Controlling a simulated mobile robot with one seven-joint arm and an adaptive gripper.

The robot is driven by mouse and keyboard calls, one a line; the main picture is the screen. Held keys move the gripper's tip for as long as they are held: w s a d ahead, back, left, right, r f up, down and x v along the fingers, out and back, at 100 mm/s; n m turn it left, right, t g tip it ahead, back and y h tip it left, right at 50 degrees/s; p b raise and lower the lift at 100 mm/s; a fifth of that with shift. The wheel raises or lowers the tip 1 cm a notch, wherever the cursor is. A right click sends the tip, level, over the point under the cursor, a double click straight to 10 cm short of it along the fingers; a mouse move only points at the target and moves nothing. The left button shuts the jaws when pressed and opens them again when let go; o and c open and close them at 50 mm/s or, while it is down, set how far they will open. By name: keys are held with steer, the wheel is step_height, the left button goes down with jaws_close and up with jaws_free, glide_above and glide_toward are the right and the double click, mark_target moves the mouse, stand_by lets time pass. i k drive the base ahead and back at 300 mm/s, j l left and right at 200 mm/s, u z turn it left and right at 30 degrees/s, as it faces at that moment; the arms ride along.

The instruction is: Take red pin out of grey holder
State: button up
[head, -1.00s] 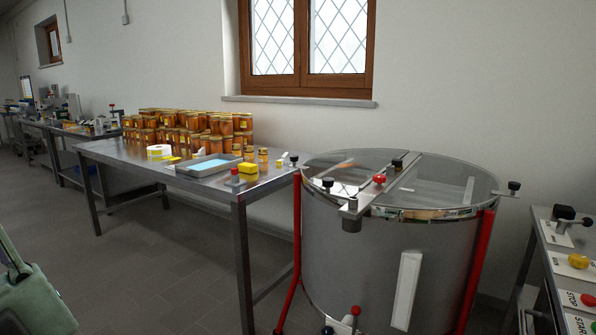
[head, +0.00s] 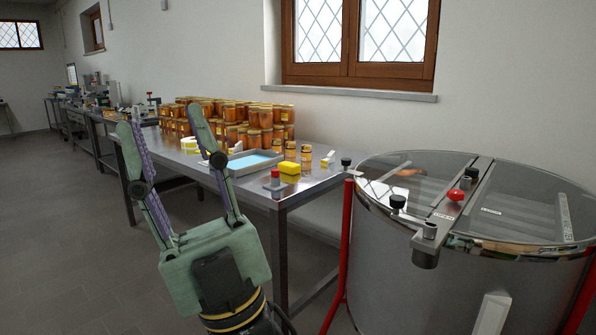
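The red pin (head: 275,174) stands upright in a small grey holder (head: 274,187) at the near right corner of the steel table in the head view. My gripper (head: 158,115) is open and empty, its two green fingers spread wide and pointing up and away in the picture. It shows to the left of the pin and holder, clear of both. The lower part of the pin is hidden inside the holder.
The steel table (head: 318,176) also bears a yellow block (head: 290,168), a tray with blue inside (head: 232,170), a white roll and many honey jars (head: 230,122). A big steel drum (head: 400,265) with a clear lid and red legs stands at the right. Open floor lies left.

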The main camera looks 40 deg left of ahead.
mark_target(274, 173)
steer(key=i+j+z, duration=0.1)
steer(key=j, duration=0.3)
steer(key=i+j+z, duration=0.1)
steer(key=j, duration=0.25)
steer(key=i+j+z, duration=0.1)
steer(key=j, duration=0.3)
steer(key=i+j, duration=0.1)
steer(key=j, duration=0.35)
steer(key=i+j, duration=0.1)
steer(key=j, duration=0.35)
steer(key=i+j, duration=0.15)
steer(key=j, duration=0.35)
steer(key=i+j, duration=0.1)
steer(key=j, duration=0.35)
steer(key=i+j, duration=0.1)
steer(key=j, duration=0.35)
steer(key=z, duration=0.05)
